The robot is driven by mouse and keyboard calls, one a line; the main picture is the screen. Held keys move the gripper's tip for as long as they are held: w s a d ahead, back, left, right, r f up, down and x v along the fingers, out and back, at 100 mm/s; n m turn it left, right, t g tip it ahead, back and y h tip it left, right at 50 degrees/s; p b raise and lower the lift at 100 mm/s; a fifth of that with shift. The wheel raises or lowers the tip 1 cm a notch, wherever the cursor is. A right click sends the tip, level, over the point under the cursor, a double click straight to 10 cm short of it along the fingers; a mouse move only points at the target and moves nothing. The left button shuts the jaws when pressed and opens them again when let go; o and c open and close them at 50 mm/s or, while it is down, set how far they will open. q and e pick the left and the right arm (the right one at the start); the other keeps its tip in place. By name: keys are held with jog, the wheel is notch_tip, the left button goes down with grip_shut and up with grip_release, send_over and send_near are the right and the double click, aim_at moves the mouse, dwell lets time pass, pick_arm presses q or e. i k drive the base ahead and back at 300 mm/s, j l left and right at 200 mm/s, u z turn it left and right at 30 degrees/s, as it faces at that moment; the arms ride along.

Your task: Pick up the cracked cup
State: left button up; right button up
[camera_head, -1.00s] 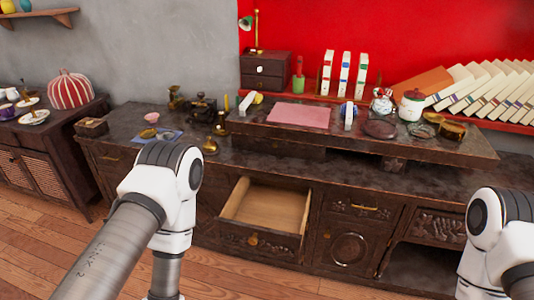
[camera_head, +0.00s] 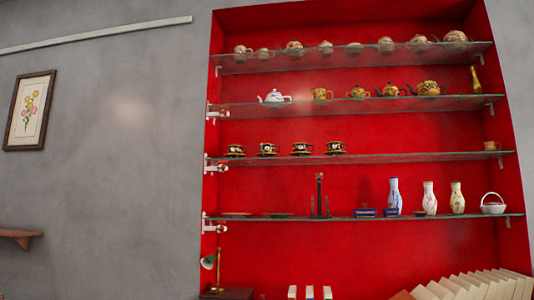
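Several dark patterned cups on saucers (camera_head: 268,149) stand in a row on the left half of a glass shelf (camera_head: 420,156). A single brown-gold cup (camera_head: 491,146) stands at the right end of the same shelf. A gold mug-like vessel (camera_head: 321,93) stands on the shelf above. At this size I cannot tell whether any of them is cracked. Neither of my grippers is in view.
Glass shelves sit in a red wall niche (camera_head: 300,250). The upper shelves hold several teapots (camera_head: 390,90), among them a white one (camera_head: 273,96). Vases (camera_head: 394,196) and a white basket (camera_head: 492,204) stand lower right. Books (camera_head: 470,287) and a green lamp (camera_head: 208,262) are below.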

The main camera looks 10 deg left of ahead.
aim_at(265, 148)
jog(key=z, duration=0.7)
jog(key=i+z, duration=0.1)
jog(key=z, duration=0.65)
jog(key=j+z, duration=0.1)
jog(key=z, duration=0.6)
jog(key=i+j+z, duration=0.1)
jog(key=z, duration=0.6)
jog(key=j+z, duration=0.1)
jog(key=z, duration=1.35)
jog(key=j+z, duration=0.15)
jog(key=z, duration=0.55)
jog(key=k+z, duration=0.1)
jog(key=z, duration=0.65)
jog(key=k+j+u, duration=0.2)
jog(key=k, duration=0.2)
jog(key=k+u, duration=0.15)
jog(key=k, duration=0.25)
jog(key=u, duration=0.45)
jog(key=k+j+u, duration=0.1)
jog(key=u, duration=0.85)
jog(key=k+j+u, duration=0.1)
jog(key=u, duration=0.35)
jog(key=j+u, duration=0.15)
jog(key=u, duration=0.3)
